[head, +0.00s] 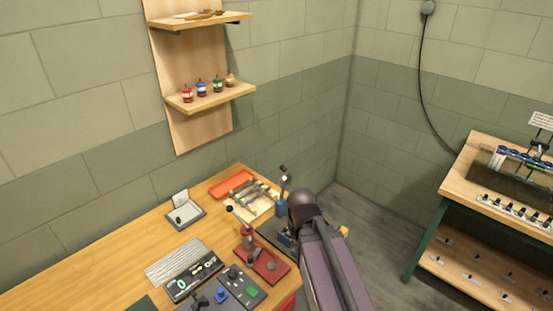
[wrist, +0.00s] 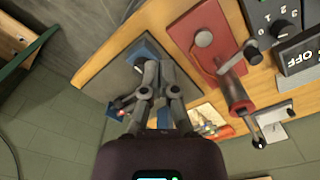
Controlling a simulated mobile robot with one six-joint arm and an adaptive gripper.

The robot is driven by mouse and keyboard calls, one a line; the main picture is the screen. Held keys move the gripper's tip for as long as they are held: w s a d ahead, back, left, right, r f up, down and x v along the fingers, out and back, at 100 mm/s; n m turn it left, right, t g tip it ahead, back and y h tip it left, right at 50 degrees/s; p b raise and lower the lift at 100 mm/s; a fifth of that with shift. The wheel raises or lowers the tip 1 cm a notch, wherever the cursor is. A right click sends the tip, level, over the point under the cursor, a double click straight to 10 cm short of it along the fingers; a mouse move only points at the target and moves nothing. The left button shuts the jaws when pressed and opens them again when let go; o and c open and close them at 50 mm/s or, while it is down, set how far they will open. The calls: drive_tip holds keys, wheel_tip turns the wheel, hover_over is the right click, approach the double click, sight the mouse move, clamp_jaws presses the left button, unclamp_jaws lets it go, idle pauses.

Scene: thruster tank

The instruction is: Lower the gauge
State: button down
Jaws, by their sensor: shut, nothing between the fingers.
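A blue stand (head: 281,207) with a dark rod and a small pale round part on top rises at the right end of the wooden bench; it looks like the gauge. It stands by a dark flat plate (head: 267,232). My gripper (wrist: 157,65) is shut and empty, over or beside the plate. More blue shows behind the fingers. My arm and fingers hide much of the stand, and I cannot tell whether they touch it.
A red lever press (head: 264,264) stands close left of the plate. A tool tray (head: 248,208), an orange tray (head: 232,185) and control boxes (head: 192,284) also occupy the bench. A second bench (head: 460,185) stands right, with open floor (head: 372,215) between.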

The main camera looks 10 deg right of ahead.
drive_tip(key=w+a+r+n+p, duration=0.1)
drive_tip(key=w+r+n+p, duration=0.1)
drive_tip(key=w+r+p, duration=0.5)
drive_tip(key=w+a+r+n+p, duration=0.1)
drive_tip(key=w+r+p, duration=0.6)
drive_tip(key=w, duration=0.8)
drive_tip(key=w+a+r+n+p, duration=0.1)
drive_tip(key=w+r+n+p, duration=0.3)
drive_tip(key=w+r+p, duration=0.4)
drive_tip(key=w, duration=0.3)
drive_tip(key=shift+a+f, duration=0.1)
drive_tip(key=shift+f, duration=0.05)
drive_tip(key=s+d+f+b, duration=0.1)
drive_tip(key=f+b, duration=0.4)
drive_tip(key=s+d+f+b, duration=0.1)
drive_tip(key=s+f+b, duration=0.1)
drive_tip(key=f+b, duration=0.3)
drive_tip(key=shift+s+d+f+b, duration=0.25)
drive_tip(key=shift+d+b, duration=0.05)
drive_tip(key=shift+b, duration=0.15)
